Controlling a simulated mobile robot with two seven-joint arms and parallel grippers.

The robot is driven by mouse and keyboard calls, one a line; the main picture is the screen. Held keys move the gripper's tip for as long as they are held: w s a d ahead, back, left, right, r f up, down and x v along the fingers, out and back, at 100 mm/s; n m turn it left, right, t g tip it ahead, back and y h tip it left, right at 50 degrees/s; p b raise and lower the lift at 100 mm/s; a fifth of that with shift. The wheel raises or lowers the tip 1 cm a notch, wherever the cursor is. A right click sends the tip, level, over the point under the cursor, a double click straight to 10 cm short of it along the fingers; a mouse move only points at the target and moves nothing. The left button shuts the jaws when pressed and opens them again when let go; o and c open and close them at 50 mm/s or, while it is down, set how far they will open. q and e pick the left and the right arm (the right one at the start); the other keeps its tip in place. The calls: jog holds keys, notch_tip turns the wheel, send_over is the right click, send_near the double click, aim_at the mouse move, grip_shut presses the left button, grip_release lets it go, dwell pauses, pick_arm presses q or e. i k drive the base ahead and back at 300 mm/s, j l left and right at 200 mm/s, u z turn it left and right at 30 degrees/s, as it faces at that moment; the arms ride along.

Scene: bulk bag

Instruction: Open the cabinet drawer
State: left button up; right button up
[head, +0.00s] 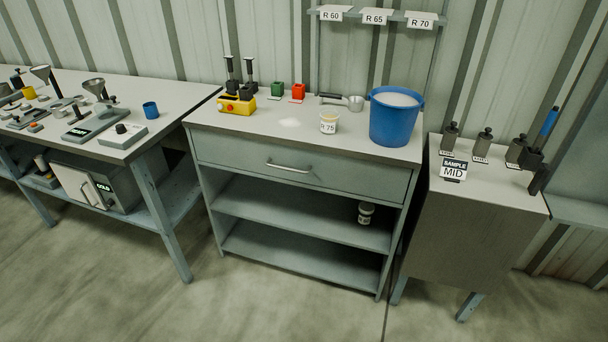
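The cabinet (208,188) stands in the middle of the head view, with a grey top and open shelves below. Its drawer (345,178) is a wide grey front just under the top, and it looks closed, flush with the frame. A curved metal handle (289,167) sits at the middle of the drawer front, and nothing touches it. Neither of my grippers shows in this view.
On the cabinet top stand a blue bucket (392,124), a jar marked R 75 (328,123), a scoop (354,103) and a yellow device (237,105). A bench (182,93) is left, a metal stand (460,220) right. The floor in front is clear.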

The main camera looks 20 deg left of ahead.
aim_at(360, 177)
jog(key=u, duration=0.65)
jog(key=i+u, duration=0.15)
jog(key=u, duration=0.2)
jog(key=i+u, duration=0.3)
jog(key=u, duration=0.35)
jog(key=i+l, duration=0.3)
jog(key=i, duration=0.15)
jog(key=i+l, duration=0.3)
jog(key=i, duration=0.15)
